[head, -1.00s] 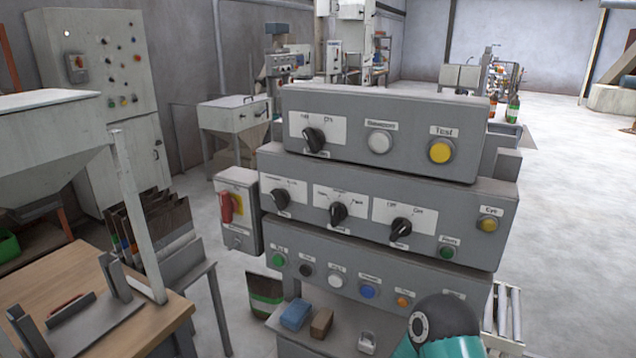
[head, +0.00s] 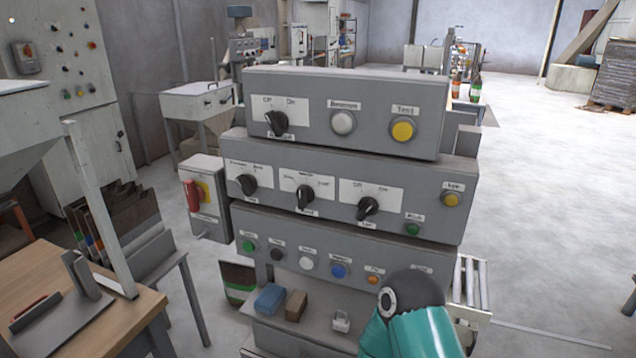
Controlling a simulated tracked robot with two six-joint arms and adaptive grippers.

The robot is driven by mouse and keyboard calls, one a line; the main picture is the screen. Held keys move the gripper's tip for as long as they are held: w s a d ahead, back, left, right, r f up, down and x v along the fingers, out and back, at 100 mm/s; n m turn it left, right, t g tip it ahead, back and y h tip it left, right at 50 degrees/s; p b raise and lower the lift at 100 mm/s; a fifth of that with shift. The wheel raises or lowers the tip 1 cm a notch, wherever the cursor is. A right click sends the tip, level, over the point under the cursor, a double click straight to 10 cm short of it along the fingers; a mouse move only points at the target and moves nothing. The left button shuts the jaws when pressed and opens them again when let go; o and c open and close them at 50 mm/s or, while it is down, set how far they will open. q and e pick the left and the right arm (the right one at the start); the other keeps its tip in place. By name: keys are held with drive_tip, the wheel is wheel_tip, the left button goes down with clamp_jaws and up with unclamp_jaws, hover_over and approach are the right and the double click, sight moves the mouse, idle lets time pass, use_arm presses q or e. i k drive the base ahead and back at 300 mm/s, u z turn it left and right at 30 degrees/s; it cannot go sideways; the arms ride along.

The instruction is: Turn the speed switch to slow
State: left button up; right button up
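The grey control panel (head: 350,160) stands in the middle of the head view, in three stepped rows. The speed switch (head: 304,197) is the black rotary knob in the middle of the second row, on a white plate. Its small print looks like a slow mark on the left and a fast mark on the right. The knob seems to lean up and to the right, but its exact setting is hard to read. Nothing touches it. Neither gripper is in view; only a teal and black part of my arm shows at the lower right.
Similar black knobs flank the switch, a left one (head: 247,185) and a right one (head: 368,208). A red-handled switch box (head: 207,200) hangs at the panel's left. A blue block (head: 270,299) and a brown block (head: 296,306) lie on the ledge below. A wooden table (head: 100,335) stands at left.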

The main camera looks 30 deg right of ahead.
sight(305, 193)
drive_tip(key=z, duration=0.7)
drive_tip(key=k, duration=1.05)
drive_tip(key=u, duration=0.7)
drive_tip(key=i, duration=1.05)
